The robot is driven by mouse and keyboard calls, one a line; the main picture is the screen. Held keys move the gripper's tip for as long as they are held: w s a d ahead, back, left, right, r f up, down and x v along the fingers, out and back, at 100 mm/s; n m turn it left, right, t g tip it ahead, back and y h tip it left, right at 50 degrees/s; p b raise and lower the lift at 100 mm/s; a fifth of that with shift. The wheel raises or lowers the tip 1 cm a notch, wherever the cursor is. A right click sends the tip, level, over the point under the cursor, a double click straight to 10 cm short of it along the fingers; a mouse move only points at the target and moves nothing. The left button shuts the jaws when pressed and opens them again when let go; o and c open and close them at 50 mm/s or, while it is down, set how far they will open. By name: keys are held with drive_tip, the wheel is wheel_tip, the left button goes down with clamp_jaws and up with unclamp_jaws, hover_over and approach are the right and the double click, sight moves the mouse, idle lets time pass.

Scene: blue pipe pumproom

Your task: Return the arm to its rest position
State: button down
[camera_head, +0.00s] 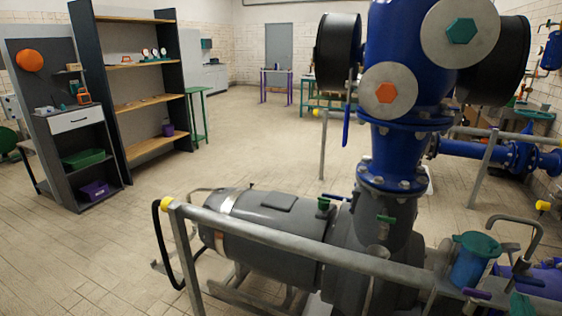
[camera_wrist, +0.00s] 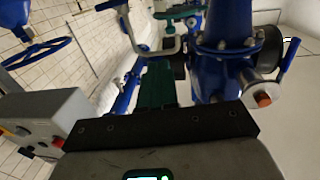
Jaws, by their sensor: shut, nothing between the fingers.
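My gripper (camera_wrist: 158,68) shows in the wrist view as dark green fingers beyond a black bar and a grey body. The fingers are together with nothing seen between them. They point towards blue pipework, and I see no contact with it. A blue flanged pipe (camera_wrist: 222,35) stands just to the right of the fingers in the wrist view. My arm and gripper do not show in the head view, so the arm's overall pose is hidden.
In the head view, a blue pipe column (camera_head: 392,160) rises from a grey pump (camera_head: 268,226) behind a metal rail (camera_head: 300,243). A shelf unit (camera_head: 152,99) stands left. The tiled floor in the middle is clear. A grey control box (camera_wrist: 62,120) shows left in the wrist view.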

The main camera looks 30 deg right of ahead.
drive_tip(key=w+a+f+n+g+y+p, duration=0.2)
drive_tip(key=a+f+n+g+y, duration=0.2)
drive_tip(key=a+f+y, duration=0.75)
drive_tip(key=s+a+f+n+g+y, duration=0.1)
drive_tip(key=s+a+f+n+g, duration=0.1)
drive_tip(key=a, duration=0.5)
drive_tip(key=s+a+f+n+g+y+p, duration=0.1)
drive_tip(key=s+a+f+n+g+y, duration=0.1)
drive_tip(key=a+f, duration=0.4)
drive_tip(key=s+a+n+g, duration=0.1)
drive_tip(key=a+n, duration=0.1)
drive_tip(key=shift+s+a+f+n, duration=0.2)
drive_tip(key=shift+s+a+n, duration=0.1)
drive_tip(key=shift+n, duration=0.1)
